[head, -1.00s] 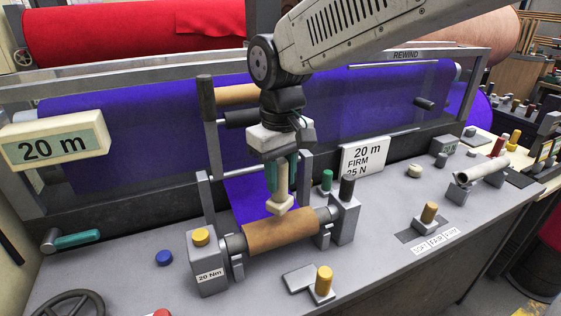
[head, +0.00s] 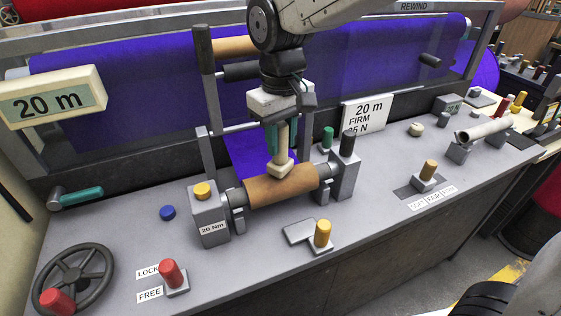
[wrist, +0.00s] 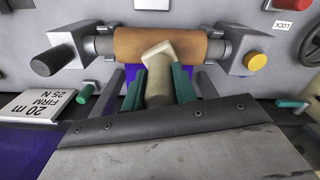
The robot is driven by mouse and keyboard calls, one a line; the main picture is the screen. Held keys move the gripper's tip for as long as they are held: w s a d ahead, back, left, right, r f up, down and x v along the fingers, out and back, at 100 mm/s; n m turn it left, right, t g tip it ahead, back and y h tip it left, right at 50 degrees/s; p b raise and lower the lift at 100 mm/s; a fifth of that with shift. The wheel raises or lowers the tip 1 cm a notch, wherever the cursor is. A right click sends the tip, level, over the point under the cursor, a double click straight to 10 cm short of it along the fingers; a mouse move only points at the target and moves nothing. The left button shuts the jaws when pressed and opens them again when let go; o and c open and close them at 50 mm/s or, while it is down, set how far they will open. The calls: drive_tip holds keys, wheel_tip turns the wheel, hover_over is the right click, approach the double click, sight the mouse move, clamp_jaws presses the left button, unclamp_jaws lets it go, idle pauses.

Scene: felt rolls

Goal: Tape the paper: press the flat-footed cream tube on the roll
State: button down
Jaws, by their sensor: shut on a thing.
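My gripper (head: 282,135) points down, its green fingers shut on the cream tube (head: 281,163). The tube's flat foot is at the top of the brown roll (head: 266,189) and appears to touch it. In the wrist view, the tube (wrist: 159,75) stands between the green fingers, and its foot overlaps the middle of the roll (wrist: 190,46). The roll lies level between two grey holders. Purple felt (head: 262,153) comes down behind it. No separate tape shows.
A grey post with a yellow knob (head: 202,190) stands left of the roll, and a dark-knobbed post (head: 347,145) stands right. A yellow lever (head: 322,234), red lever (head: 169,273) and handwheel (head: 74,277) are in front.

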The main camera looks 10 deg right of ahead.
sight(281, 124)
drive_tip(key=shift+f, duration=0.55)
idle(0.5)
idle(0.5)
drive_tip(key=shift+r, duration=3.5)
